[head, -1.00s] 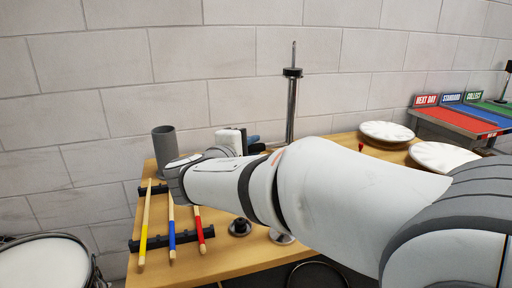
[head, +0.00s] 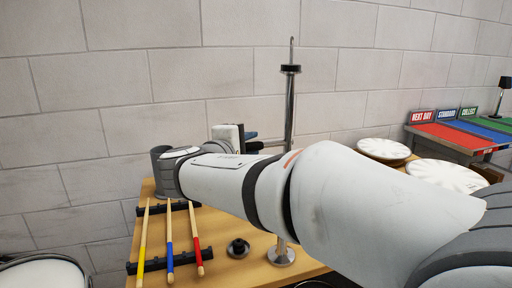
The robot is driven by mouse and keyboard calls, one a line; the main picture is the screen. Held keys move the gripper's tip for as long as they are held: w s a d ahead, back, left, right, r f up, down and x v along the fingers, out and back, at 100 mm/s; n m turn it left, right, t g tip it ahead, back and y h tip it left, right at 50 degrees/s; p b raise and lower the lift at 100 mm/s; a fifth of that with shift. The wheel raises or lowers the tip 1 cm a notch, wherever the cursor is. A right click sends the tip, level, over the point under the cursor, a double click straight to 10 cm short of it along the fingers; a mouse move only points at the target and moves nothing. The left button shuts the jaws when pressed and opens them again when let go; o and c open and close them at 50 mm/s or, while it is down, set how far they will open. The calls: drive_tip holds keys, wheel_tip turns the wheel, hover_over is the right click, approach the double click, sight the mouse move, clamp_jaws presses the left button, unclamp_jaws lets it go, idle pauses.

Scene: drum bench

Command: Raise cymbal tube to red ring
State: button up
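No red ring can be made out on the tube.
A drumstick rack (head: 150,267) with yellow, blue and red sticks lies at the left on the wooden bench (head: 218,275). A black knob-like part (head: 238,248) sits near the foot. White cymbals (head: 384,148) lie at the right.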

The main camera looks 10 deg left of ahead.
drive_tip(key=shift+o, duration=1.3)
drive_tip(key=v, duration=0.7)
drive_tip(key=shift+s, duration=0.35)
